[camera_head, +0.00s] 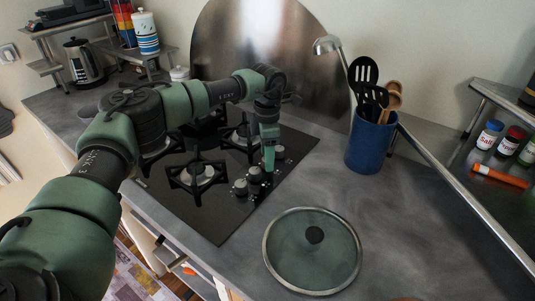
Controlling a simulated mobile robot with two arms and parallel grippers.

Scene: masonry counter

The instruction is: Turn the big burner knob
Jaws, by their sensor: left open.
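Another knob (279,153) shows just right of my left gripper (268,168). I cannot tell which is the big burner's. My left gripper is open, pointing down among the knobs from above. Its green finger hides part of the row, and I cannot tell whether it touches a knob. My right gripper is out of view.
A glass lid (290,262) lies on the grey counter (395,235) in front. A blue utensil pot (369,143) stands to the right of the hob. A shelf with spice jars (489,134) is at the far right. A kettle (84,62) stands at the back left.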

